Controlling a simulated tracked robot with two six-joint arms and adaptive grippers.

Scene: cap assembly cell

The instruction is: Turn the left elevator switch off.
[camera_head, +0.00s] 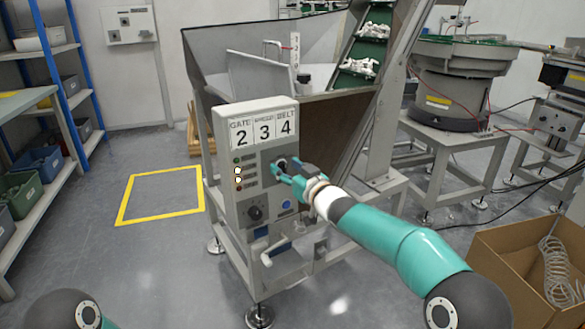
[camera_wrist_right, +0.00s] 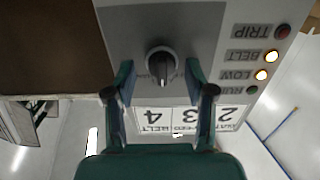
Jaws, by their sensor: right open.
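A grey control panel (camera_head: 262,150) on the front of the hopper stand carries rotary switches. One black knob (camera_wrist_right: 160,62) on a pale round base shows in the right wrist view, its ridge pointing nearly straight along the picture's vertical. The lettering beside it is too blurred to read. My right gripper (camera_head: 284,171) is open at the panel's upper right, with a finger on each side of that knob and no clear contact. Another black knob (camera_head: 255,212) sits lower left on the panel. No label naming the left elevator is readable. My left gripper is out of view.
Indicator lamps (camera_wrist_right: 262,75) stand beside the knob; BELT and LOW are lit, TRIP and RUN look dark. A number plate (camera_head: 263,130) reads 2, 3, 4. A blue button (camera_head: 287,204) is below my gripper. A cardboard box (camera_head: 515,255) stands at lower right.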

